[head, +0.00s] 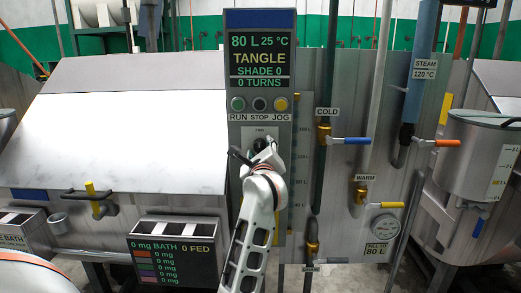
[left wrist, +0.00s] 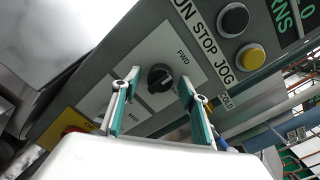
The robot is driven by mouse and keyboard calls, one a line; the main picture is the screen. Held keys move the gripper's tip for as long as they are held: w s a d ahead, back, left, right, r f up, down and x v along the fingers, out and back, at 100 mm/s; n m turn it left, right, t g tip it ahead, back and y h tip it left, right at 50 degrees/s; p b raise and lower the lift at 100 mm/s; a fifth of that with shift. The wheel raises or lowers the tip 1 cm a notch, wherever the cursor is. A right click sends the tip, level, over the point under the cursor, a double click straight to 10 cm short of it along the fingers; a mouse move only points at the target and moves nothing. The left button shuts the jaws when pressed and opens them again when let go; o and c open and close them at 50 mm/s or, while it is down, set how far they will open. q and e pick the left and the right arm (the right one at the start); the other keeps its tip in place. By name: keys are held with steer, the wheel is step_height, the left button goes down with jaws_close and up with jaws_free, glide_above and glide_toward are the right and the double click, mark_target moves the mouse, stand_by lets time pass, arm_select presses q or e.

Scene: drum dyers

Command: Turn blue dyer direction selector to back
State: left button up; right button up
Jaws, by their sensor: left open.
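The blue dyer's control panel (head: 260,20) has a blue strip on top and a display reading TANGLE, SHADE 0 and 0 TURNS. The direction selector is a round black knob (left wrist: 160,78) on a white plate; FWD is printed beside it. Its exact pointing is hard to read. My left gripper (left wrist: 159,75) is open, with one teal-padded finger on each side of the knob in the left wrist view. Whether either finger touches it I cannot tell. In the head view my left gripper (head: 259,150) covers most of the selector area. My right gripper is not in view.
RUN, STOP and JOG buttons (head: 259,104) sit just above the gripper. A red knob on a yellow plate (left wrist: 75,130) lies beyond the other finger. Pipes with blue-handled COLD (head: 352,140) and yellow-handled WARM (head: 383,204) valves stand to the right.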

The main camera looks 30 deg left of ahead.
arm_select(q)
steer(key=c, duration=1.1)
